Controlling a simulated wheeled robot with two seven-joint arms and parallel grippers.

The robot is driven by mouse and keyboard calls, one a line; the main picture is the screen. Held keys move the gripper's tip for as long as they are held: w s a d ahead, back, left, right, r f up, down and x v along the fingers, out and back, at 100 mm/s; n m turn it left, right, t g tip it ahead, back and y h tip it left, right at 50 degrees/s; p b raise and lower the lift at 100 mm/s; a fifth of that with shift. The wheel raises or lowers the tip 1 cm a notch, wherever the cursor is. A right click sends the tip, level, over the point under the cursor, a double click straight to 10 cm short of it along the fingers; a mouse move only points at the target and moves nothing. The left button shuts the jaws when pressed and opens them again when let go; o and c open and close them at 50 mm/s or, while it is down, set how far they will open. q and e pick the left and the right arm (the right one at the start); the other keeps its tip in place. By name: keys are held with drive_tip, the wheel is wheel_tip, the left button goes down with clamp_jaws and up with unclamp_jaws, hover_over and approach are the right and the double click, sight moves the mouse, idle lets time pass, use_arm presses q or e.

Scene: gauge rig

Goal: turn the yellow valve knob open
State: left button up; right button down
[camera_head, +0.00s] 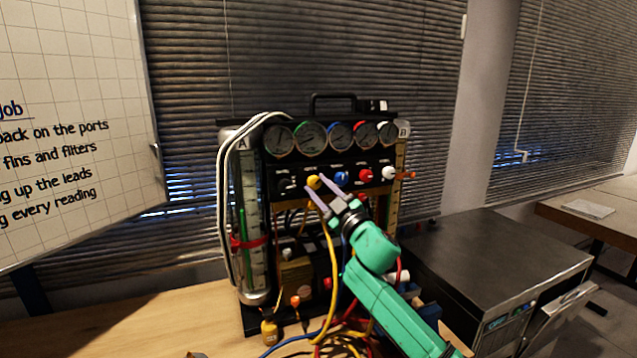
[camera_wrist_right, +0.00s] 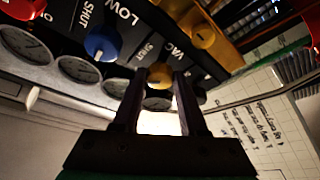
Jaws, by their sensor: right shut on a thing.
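The yellow valve knob (camera_head: 313,181) is in the row of knobs on the black gauge panel, between a black knob and a blue one. My right gripper (camera_head: 318,186) reaches it from the lower right, with one finger on each side. In the right wrist view the yellow knob (camera_wrist_right: 160,75) sits between the fingertips of my right gripper (camera_wrist_right: 160,82), which is shut on it. How far the knob is turned is too small to tell. My left gripper is not in view.
A blue knob (camera_head: 341,178), a red knob (camera_head: 366,175) and a white knob (camera_head: 388,172) stand close to the right. Gauges (camera_head: 341,136) sit above. A yellow hose (camera_head: 332,270) and other leads hang below. A dark cabinet (camera_head: 490,262) stands at right.

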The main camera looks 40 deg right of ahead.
drive_tip(key=n, duration=0.1)
drive_tip(key=n+y+p, duration=0.1)
drive_tip(key=n+p, duration=0.1)
drive_tip(key=shift+r+n+g, duration=0.25)
drive_tip(key=shift+n+g, duration=0.05)
drive_tip(key=shift+n, duration=0.1)
drive_tip(key=n+g+y+p, duration=0.1)
drive_tip(key=n+p, duration=0.2)
drive_tip(key=shift+d+r+n+y, duration=0.1)
drive_tip(key=shift+d+n+y, duration=0.05)
drive_tip(key=shift+n+y, duration=0.25)
drive_tip(key=shift+n+g+p, duration=0.5)
drive_tip(key=shift+n+p, duration=0.65)
drive_tip(key=shift+n, duration=0.35)
drive_tip(key=shift+f, duration=0.2)
drive_tip(key=shift+c, duration=2.2)
unclamp_jaws()
drive_tip(key=shift+s+r, duration=0.1)
